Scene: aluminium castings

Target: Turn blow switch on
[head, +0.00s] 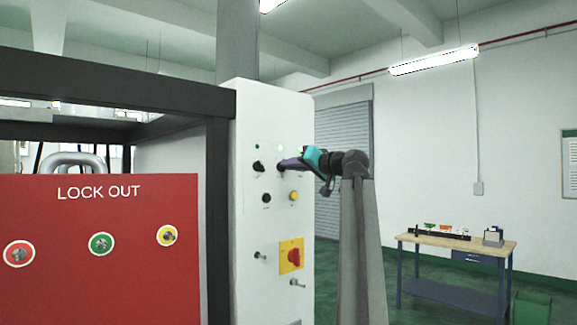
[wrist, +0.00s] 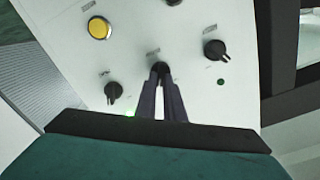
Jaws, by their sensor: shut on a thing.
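The white control panel (head: 270,220) carries a row of black rotary switches. My gripper (head: 284,166) reaches the panel from the right at this row. In the wrist view, my gripper (wrist: 160,82) is shut on the middle switch knob (wrist: 160,68), with its two dark fingers on either side of it. Another switch (wrist: 214,50) is to the right and a third (wrist: 113,92) to the left, both with pointed knobs. The small labels cannot be read, so I cannot tell which one is the blow switch. The held knob's angle is mostly hidden by my fingers.
Below the row in the head view are a black button (head: 266,198), a yellow button (head: 294,196) and a red-and-yellow main switch (head: 291,256). A red LOCK OUT board (head: 100,250) stands left. A workbench (head: 455,244) stands right, with open green floor before it.

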